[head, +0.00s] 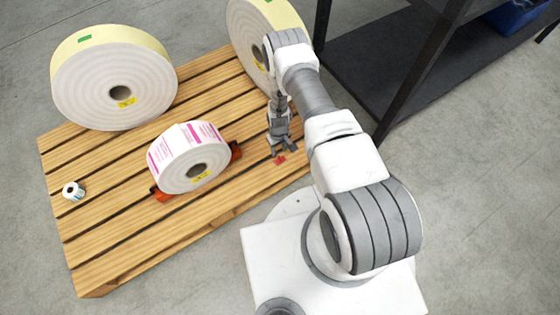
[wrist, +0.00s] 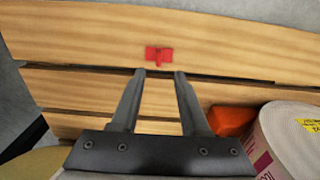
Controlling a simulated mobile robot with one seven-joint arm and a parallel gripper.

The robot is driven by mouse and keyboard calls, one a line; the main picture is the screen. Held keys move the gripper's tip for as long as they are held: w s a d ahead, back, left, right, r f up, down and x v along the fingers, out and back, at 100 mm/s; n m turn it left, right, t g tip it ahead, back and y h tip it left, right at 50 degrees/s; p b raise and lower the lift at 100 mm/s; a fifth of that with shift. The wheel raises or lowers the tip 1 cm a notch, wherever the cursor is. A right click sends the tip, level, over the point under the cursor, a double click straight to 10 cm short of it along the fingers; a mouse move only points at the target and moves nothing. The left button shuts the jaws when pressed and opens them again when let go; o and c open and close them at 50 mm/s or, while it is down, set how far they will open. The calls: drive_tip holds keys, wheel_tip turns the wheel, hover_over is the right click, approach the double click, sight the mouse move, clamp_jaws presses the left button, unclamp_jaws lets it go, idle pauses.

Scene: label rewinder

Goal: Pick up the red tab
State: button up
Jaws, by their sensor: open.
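The red tab (head: 280,160) is a small red piece lying on the wooden pallet (head: 119,252) near its right front edge. In the wrist view the tab (wrist: 159,55) lies flat on a slat, just beyond the fingertips and roughly centred between them. My gripper (head: 284,152) points down over the pallet beside the tab. In the wrist view my gripper (wrist: 160,73) has its two fingers apart with nothing between them. I cannot tell the exact height of the fingertips above the slats.
A label roll with pink print (head: 187,158) sits on an orange cradle (head: 236,151) left of my gripper. Large rolls stand behind, one at left (head: 113,80) and one at the back (head: 246,45). A tiny roll (head: 73,191) lies left. A dark-framed table (head: 415,70) stands right.

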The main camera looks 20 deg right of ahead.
sight(280, 157)
drive_tip(key=f+b, duration=0.1)
drive_tip(key=f, duration=0.1)
drive_tip(key=f+b, duration=0.1)
drive_tip(key=f, duration=0.2)
drive_tip(key=shift+s+d+f+b, duration=0.2)
drive_tip(key=shift+s+f+b, duration=0.1)
drive_tip(key=shift+b, duration=0.1)
drive_tip(key=shift+r, duration=0.1)
clamp_jaws()
